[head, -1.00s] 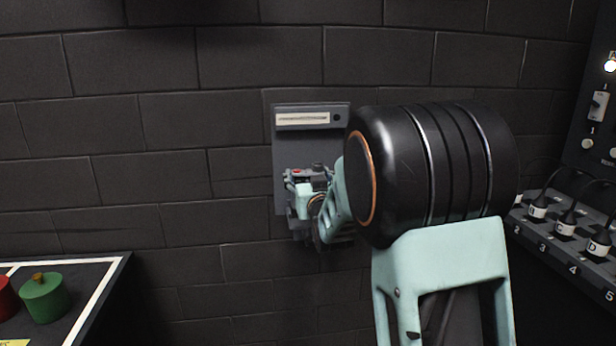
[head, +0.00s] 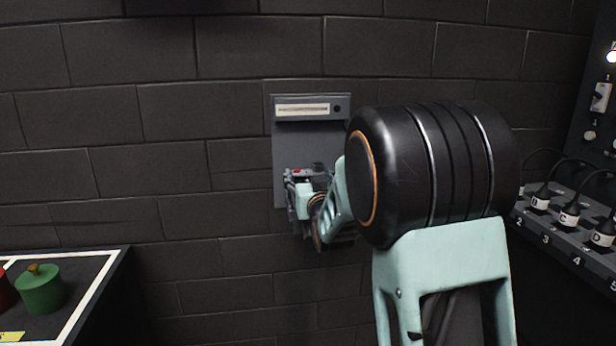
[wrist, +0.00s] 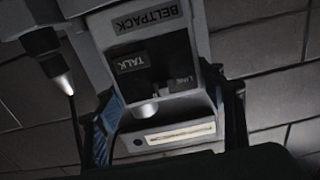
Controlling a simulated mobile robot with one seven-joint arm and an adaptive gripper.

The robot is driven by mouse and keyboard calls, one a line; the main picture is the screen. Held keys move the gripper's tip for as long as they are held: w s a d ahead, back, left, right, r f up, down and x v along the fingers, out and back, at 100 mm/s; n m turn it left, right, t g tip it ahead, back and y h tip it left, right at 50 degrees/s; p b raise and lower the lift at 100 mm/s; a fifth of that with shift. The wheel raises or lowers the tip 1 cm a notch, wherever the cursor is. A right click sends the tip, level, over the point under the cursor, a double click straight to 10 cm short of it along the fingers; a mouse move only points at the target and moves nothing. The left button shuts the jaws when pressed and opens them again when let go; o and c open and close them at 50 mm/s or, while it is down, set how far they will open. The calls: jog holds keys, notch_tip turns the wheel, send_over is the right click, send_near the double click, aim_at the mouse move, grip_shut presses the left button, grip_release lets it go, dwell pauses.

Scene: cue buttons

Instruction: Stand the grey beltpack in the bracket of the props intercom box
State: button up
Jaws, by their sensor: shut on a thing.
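The props intercom box (head: 290,150) is a grey plate on the dark wall, with a pale strip and a dark round spot at its top. My gripper (head: 306,190) is at its lower part, shut on the grey beltpack (head: 296,174), of which only a small part with red on top shows. The wrist view shows a grey body marked BELTPACK, a dark face marked TALK and a pale knob between my gripper's fingers (wrist: 168,118). The box's pale strip (wrist: 170,134) lies behind. The bracket is hidden by my gripper; I cannot tell whether the beltpack sits in it.
A black table with a white line stands at lower left, with a green button (head: 40,291) and part of a red one. On the right is a sloped panel (head: 545,225) with several cabled plugs. A cable connector (wrist: 60,72) hangs at upper left in the wrist view.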

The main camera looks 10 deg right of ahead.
jog(key=shift+f+b, duration=1.05)
jog(key=shift+b, duration=0.05)
jog(key=o, duration=1.3)
jog(key=shift+c, duration=0.2)
jog(key=shift+o, duration=1.1)
jog(key=shift+f, duration=0.1)
jog(key=shift+s, duration=0.1)
